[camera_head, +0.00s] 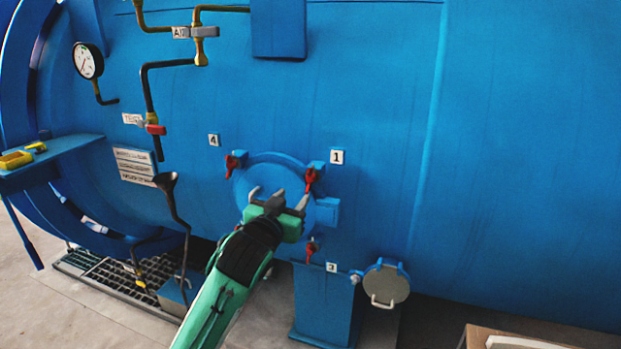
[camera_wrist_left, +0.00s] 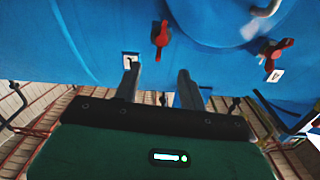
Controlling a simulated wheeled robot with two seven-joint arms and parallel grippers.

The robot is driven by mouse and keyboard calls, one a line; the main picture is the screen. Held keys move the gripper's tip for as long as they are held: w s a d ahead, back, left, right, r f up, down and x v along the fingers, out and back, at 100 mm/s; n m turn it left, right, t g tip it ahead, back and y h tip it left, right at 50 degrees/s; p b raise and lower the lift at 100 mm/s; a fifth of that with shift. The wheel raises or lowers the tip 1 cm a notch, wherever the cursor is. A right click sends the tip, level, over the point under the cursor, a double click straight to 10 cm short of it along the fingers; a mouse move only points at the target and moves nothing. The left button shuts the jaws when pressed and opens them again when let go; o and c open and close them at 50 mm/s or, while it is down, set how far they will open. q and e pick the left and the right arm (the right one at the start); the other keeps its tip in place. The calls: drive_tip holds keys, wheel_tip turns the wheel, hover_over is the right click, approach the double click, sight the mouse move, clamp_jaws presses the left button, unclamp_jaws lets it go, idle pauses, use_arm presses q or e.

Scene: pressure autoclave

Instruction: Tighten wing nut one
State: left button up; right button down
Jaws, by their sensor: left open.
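Wing nut one (camera_head: 311,178) is red and sits in a blue lug at the upper right of the round blue cover (camera_head: 262,176), beside the label 1 (camera_head: 337,157). My left gripper (camera_head: 279,196) is open in front of the cover, below and left of this nut. Its right finger is close below the nut in the head view; I cannot tell whether they touch. In the left wrist view, a red wing nut (camera_wrist_left: 161,38) shows beyond the open, empty fingers of the gripper (camera_wrist_left: 158,80). A label with an unclear number is beside it. My right gripper is not in view.
Other red wing nuts are near label 4 (camera_head: 214,140) and label 3 (camera_head: 331,267). A grey round cap (camera_head: 386,285) with a handle hangs at the lower right. Dark pipes, a gauge (camera_head: 88,61) and a blue shelf (camera_head: 60,157) are at left.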

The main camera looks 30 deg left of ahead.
use_arm(q)
drive_tip(key=p, duration=0.1)
approach(311, 176)
drive_tip(key=x, duration=0.4)
drive_tip(key=shift+a+r, duration=0.1)
drive_tip(key=shift+a, duration=0.05)
drive_tip(key=p+x, duration=0.1)
drive_tip(key=x, duration=0.4)
drive_tip(key=shift+w, duration=0.55)
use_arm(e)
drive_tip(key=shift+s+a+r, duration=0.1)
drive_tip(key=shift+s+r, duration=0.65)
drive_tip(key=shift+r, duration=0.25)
use_arm(q)
drive_tip(key=shift+c, duration=0.4)
clamp_jaws()
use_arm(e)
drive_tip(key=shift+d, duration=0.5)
use_arm(q)
drive_tip(key=shift+p, duration=0.3)
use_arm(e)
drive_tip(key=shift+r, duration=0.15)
